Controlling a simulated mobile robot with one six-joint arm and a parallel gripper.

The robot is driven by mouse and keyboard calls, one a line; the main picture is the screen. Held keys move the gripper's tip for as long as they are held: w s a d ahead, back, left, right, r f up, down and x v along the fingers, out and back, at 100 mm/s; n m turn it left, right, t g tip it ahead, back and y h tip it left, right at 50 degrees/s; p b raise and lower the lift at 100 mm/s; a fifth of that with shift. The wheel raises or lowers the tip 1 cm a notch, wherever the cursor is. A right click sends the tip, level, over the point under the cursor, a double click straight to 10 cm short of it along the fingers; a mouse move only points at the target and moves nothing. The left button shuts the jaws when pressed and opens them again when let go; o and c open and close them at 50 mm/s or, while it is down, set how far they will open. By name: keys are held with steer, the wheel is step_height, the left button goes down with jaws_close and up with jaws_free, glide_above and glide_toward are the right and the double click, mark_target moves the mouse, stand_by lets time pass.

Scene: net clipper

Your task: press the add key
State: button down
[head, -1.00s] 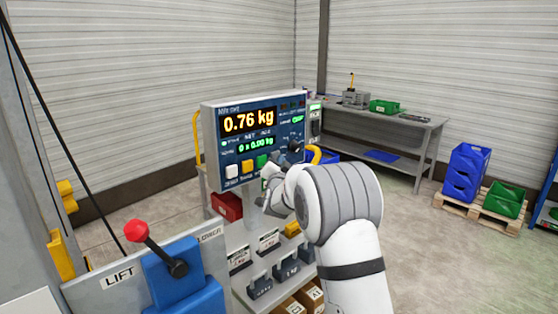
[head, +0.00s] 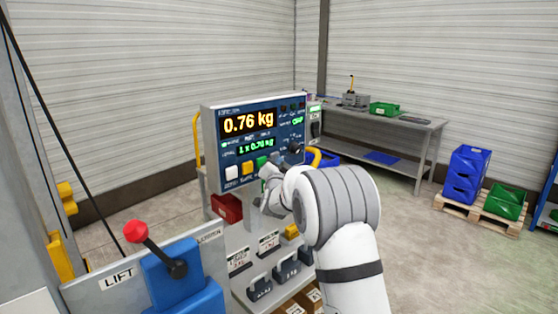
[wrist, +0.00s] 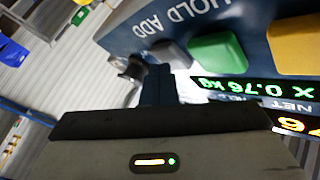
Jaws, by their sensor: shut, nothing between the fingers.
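The scale panel (head: 211,135) stands on the left and reads 0.76 kg, with a green line 1 x 0.76 kg below. Its row of keys includes a white key (head: 232,172), a yellow key (head: 247,167) and a green key (head: 262,161). The wrist view shows the panel upside down, with the green key (wrist: 216,50), a grey key (wrist: 173,53) and the lettering HOLD ADD. I cannot tell surely which key each word labels. My gripper (wrist: 157,72) is shut and empty, its tip close to the grey key; contact cannot be told.
A lift lever with a red knob (head: 136,231) stands at the front left. Below the panel is a shelf with dark weights (head: 286,268). A grey workbench (head: 400,133) and blue bins (head: 465,172) stand at the right, with free floor between.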

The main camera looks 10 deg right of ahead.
steer(key=shift+s, duration=0.1)
stand_by(0.3)
steer(key=shift+s+d+b, duration=0.5)
steer(key=shift+s+b, duration=0.1)
steer(key=shift+b, duration=0.35)
steer(key=s+d+b, duration=0.1)
steer(key=s+b, duration=0.1)
steer(key=s+d+b, duration=0.2)
stand_by(0.5)
